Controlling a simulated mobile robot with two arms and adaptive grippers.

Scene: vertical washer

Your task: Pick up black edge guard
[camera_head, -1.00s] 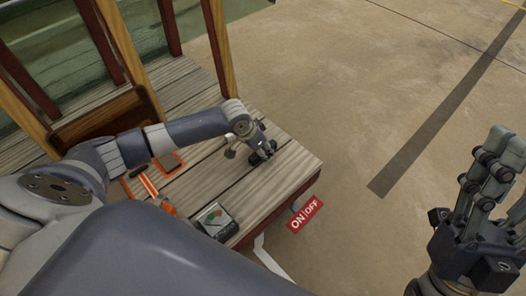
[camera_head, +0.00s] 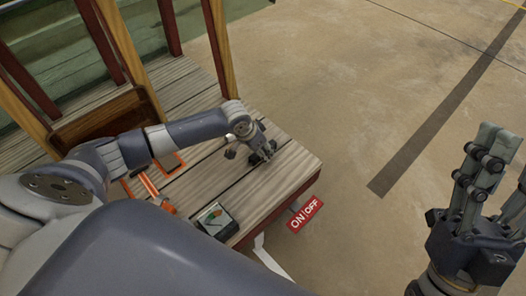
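My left gripper (camera_head: 266,152) reaches down to the wooden bench top near its front right corner. A small dark piece (camera_head: 255,159), possibly the black edge guard, lies at its fingertips on the bench top. It is partly hidden by the gripper, and too small to tell whether the fingers are closed on it or only beside it.
The wooden bench top (camera_head: 290,178) also holds a gauge box (camera_head: 216,221), an orange tool (camera_head: 152,188) and an orange-edged dark piece (camera_head: 170,163). A red ON/OFF sign (camera_head: 305,212) hangs at the bench edge. Wooden posts (camera_head: 218,45) rise behind. The floor to the right is clear.

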